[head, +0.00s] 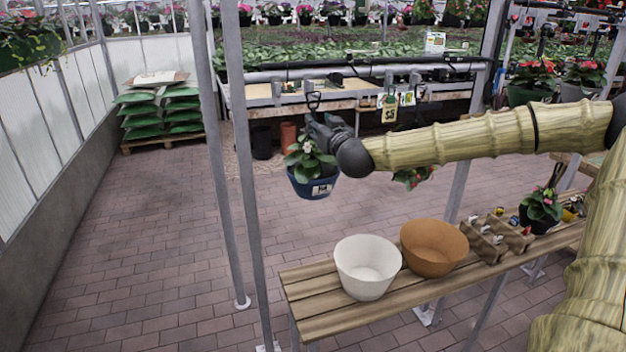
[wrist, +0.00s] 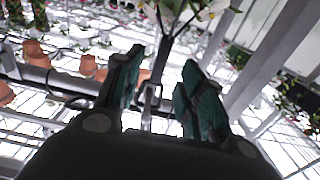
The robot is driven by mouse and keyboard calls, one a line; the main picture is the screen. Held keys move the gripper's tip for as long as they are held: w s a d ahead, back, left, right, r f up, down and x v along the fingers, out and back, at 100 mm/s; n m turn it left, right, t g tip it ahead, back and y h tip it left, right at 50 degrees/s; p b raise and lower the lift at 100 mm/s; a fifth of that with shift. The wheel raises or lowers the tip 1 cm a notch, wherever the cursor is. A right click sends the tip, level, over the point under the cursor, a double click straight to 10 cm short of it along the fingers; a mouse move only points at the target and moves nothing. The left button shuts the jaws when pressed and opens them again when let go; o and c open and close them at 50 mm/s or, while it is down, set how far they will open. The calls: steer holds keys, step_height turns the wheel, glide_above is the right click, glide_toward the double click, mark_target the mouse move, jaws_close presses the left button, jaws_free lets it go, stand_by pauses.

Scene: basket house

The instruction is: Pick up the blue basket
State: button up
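The blue basket (head: 313,184) hangs in the air left of centre in the head view. It holds a leafy plant with white flowers and carries a white label. A dark hook (head: 313,101) shows above it. My gripper (head: 311,122) is at the hanger, just above the plant's leaves, pointing up and left. In the wrist view its two fingers (wrist: 160,85) stand apart, with a thin metal loop (wrist: 151,98) seen in the gap. A plant stem and white flowers (wrist: 205,10) show beyond the fingertips. I cannot tell whether the fingers touch the hanger. The blue basket itself is not clear in the wrist view.
A wooden bench (head: 330,322) bears a white bowl (head: 366,268), a brown bowl (head: 434,248) and a dark potted plant. Metal posts (head: 240,170) stand just left of the basket. Stacked green bags (head: 160,115) sit on a pallet at the left. The left floor is clear.

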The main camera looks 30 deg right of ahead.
steer(key=shift+w+d, duration=0.1)
steer(key=shift+w, duration=0.2)
steer(key=shift+p+x, duration=0.85)
steer(key=shift+x, duration=1.6)
steer(key=shift+c, duration=0.4)
jaws_close()
